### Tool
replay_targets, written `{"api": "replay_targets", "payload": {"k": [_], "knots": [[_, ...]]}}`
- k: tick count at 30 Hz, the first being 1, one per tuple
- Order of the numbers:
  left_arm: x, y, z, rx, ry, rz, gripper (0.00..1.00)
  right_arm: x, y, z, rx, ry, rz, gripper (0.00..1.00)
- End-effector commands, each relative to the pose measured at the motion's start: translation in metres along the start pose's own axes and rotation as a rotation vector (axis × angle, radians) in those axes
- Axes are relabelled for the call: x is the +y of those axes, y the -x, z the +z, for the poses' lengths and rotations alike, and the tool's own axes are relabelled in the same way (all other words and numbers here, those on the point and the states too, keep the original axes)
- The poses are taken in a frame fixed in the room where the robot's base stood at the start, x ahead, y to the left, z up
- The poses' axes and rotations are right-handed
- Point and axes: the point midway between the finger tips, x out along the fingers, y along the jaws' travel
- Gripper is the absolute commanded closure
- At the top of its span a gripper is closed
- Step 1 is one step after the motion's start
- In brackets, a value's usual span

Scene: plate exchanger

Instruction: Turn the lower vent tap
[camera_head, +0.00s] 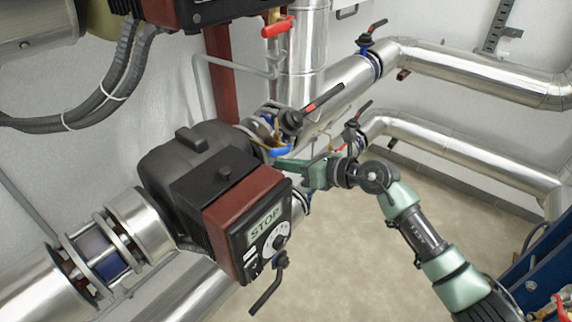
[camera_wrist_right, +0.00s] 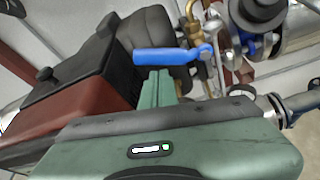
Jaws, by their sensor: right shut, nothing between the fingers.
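A small brass tap with a blue lever (camera_head: 281,151) sits behind the pump, near the pipe flange; I take it for the lower vent tap. In the right wrist view its blue lever (camera_wrist_right: 172,55) points left from its pivot on the brass body (camera_wrist_right: 192,28). My right gripper (camera_head: 272,163) comes in from the right, its fingers closed and empty. In the wrist view the fingertips (camera_wrist_right: 157,74) are just below the lever, overlapping its lower edge; I cannot tell whether they touch. My left gripper is not in view.
The black and dark-red pump (camera_head: 205,185) with a STOP display stands left of my gripper. A black valve with a red-tipped lever (camera_head: 291,121) is just above. A red-handled tap (camera_head: 278,27) is higher up. Silver pipes (camera_head: 470,75) run right. Floor (camera_head: 350,270) below is clear.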

Motion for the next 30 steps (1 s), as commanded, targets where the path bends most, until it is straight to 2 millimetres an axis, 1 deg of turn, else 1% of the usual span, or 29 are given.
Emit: {"api": "replay_targets", "payload": {"k": [22, 30], "knots": [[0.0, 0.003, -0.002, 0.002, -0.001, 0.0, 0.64, 0.0, 0.004, 0.011, -0.003, -0.148, 0.051, 1.0], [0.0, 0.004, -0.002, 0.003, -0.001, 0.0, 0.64, -0.001, 0.007, 0.02, -0.005, -0.27, 0.093, 1.0]]}}
